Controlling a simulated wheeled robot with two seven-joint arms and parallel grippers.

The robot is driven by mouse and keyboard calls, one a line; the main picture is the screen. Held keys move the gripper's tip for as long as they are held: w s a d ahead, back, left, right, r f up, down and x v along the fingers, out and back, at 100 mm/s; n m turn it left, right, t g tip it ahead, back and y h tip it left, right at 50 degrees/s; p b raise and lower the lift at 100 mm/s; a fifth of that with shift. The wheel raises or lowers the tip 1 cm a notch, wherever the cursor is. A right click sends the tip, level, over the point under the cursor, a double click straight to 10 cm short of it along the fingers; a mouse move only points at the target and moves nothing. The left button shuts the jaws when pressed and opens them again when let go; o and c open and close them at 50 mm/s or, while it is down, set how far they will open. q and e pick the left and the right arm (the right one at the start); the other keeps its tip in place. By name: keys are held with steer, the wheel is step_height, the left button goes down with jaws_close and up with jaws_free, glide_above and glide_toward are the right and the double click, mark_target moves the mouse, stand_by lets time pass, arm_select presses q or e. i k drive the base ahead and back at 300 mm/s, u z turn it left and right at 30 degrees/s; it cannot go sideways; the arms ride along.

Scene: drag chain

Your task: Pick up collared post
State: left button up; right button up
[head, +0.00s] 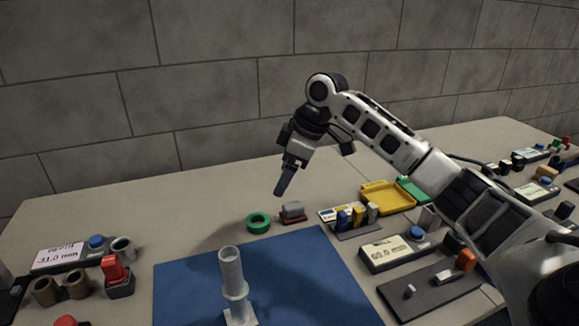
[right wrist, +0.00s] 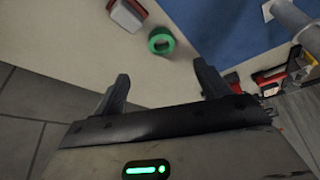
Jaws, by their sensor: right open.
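The collared post (head: 232,275) is a grey upright cylinder with a collar partway up and a wider foot. It stands on the blue mat (head: 300,275) near the bottom of the head view. Part of a grey post (right wrist: 293,17) also shows at the top right of the right wrist view, cut off by the edge. My right gripper (head: 281,192) hangs above the table, behind and to the right of the post, apart from it. In the right wrist view its two fingers (right wrist: 163,82) are spread with nothing between them. My left gripper is not in view.
A green ring (head: 258,222) and a red-and-grey block (head: 293,212) lie behind the mat. A red-topped part (head: 115,272) and brown cups (head: 62,289) stand left. A display box (head: 398,250), dark plate (head: 432,291) and yellow tray (head: 388,197) are right. The mat around the post looks clear.

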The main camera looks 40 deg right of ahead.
mark_target(235, 288)
steer(key=k, duration=1.5)
